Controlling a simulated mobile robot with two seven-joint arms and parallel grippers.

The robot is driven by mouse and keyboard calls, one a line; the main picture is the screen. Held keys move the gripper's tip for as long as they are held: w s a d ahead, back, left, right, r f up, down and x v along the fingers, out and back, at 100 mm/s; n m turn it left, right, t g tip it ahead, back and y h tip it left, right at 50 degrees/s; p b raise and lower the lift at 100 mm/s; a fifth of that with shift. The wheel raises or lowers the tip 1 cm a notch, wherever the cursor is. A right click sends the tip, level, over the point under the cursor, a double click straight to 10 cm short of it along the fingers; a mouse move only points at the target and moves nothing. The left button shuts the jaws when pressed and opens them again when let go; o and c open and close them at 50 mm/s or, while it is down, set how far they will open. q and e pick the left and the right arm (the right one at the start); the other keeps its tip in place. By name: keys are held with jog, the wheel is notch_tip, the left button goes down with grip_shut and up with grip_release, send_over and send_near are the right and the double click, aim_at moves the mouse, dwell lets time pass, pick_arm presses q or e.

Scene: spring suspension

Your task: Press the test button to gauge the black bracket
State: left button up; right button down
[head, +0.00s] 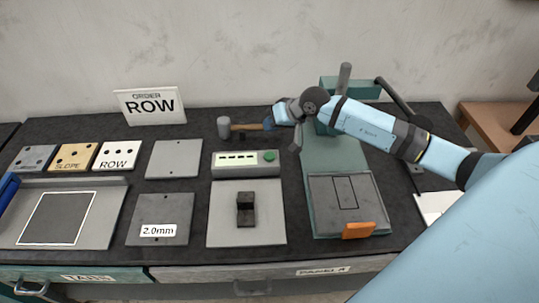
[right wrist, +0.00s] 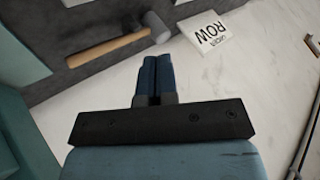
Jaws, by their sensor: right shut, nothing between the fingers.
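The black bracket (head: 246,209) stands on a light grey plate (head: 225,234) in the middle of the bench. My right gripper (head: 270,122) is behind and above the box, near the end of the mallet handle, apart from the button. Its blue fingers (right wrist: 158,72) are shut together and empty in the right wrist view. My left gripper is not seen.
A mallet (head: 224,128) lies behind the box; it also shows in the right wrist view (right wrist: 157,27). A green press (head: 318,165) with an orange tab (head: 359,230) stands right. Left are a 2.0mm plate (head: 160,211), labelled plates and an ORDER ROW sign (head: 150,105).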

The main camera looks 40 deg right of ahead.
aim_at(271, 154)
jog(key=shift+f, duration=0.15)
notch_tip(271, 154, down, 8)
jog(key=b, duration=0.4)
jog(key=shift+f+b, duration=0.3)
jog(key=shift+b, duration=0.05)
dwell(1.6)
jog(key=shift+f+b, duration=0.4)
jog(key=shift+b, duration=0.45)
jog(key=shift+f+b, duration=0.5)
jog(key=shift+b, duration=0.2)
dwell(0.5)
jog(key=shift+r, duration=0.95)
